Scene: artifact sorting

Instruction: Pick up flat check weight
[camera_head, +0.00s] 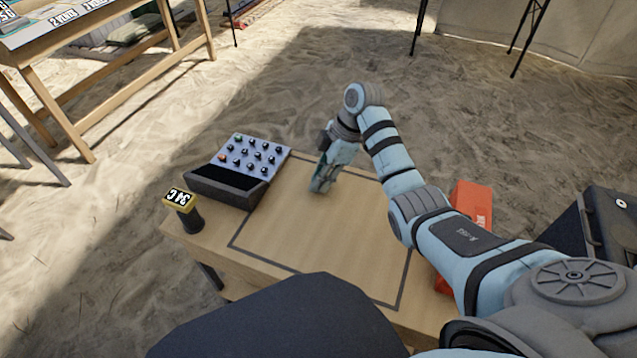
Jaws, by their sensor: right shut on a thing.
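My right gripper (320,186) is low over the wooden table (290,240), inside the dark outlined rectangle and a little right of the dark tray. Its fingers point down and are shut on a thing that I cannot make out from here. I cannot see a flat check weight clearly anywhere; what the fingers hold is hidden or too small to tell. My left gripper is not in view.
A dark tray (222,188) with a light panel of several round knobs (250,155) stands at the table's left. A small yellow display (180,199) is at the left corner. The outlined middle is clear.

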